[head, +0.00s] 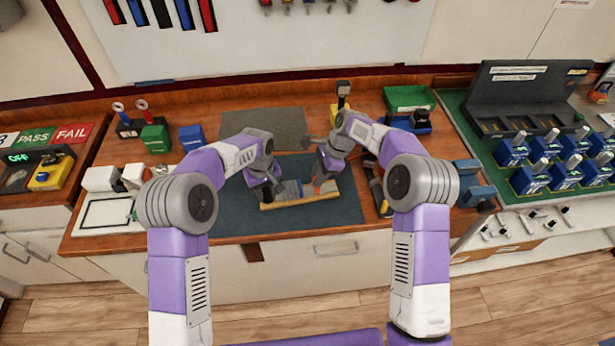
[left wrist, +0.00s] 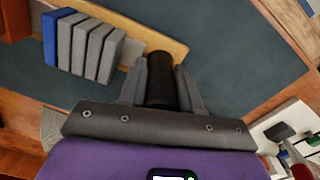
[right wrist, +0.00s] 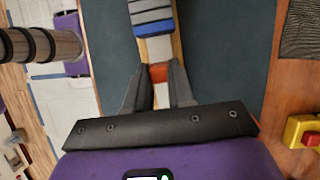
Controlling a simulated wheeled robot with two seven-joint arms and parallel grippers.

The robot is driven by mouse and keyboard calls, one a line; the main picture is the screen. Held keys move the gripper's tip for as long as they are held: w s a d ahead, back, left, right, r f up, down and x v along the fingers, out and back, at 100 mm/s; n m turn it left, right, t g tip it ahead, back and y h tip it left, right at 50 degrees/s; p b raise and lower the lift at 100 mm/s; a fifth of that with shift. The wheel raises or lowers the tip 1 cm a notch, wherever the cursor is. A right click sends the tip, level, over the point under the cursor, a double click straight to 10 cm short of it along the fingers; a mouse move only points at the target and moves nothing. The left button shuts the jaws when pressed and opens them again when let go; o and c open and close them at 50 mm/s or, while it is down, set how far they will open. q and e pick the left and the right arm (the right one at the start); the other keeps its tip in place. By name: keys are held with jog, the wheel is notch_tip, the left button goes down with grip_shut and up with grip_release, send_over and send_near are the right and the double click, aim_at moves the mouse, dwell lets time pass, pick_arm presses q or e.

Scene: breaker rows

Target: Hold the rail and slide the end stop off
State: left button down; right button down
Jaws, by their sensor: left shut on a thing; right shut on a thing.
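The rail sits on a wooden strip (head: 300,201) on the dark blue mat and carries a row of grey breakers (left wrist: 92,45) and a blue one (left wrist: 50,38). My left gripper (head: 266,193) is shut on a black round grip (left wrist: 160,78) at the rail's left end. My right gripper (head: 320,182) is shut around the orange-red end stop (right wrist: 159,73) near the rail's right end. Bare metal rail (right wrist: 159,48) shows between the end stop and the blue breaker (right wrist: 154,28). The fingers partly hide the end stop.
The blue mat (head: 340,215) is clear in front of the rail. A grey mat (head: 265,125) lies behind. Tools lie to the right, near a green bin (head: 408,98).

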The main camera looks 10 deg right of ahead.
aim_at(328, 187)
pick_arm(q)
jog(key=shift+a, duration=0.15)
pick_arm(e)
jog(key=d, duration=0.3)
jog(key=shift+w+d, duration=0.1)
jog(key=shift+w, duration=0.05)
pick_arm(q)
jog(key=shift+a, duration=0.1)
pick_arm(e)
jog(key=c, duration=1.3)
grip_release()
jog(key=shift+c, duration=0.2)
jog(key=o, duration=0.4)
jog(key=shift+a, duration=0.2)
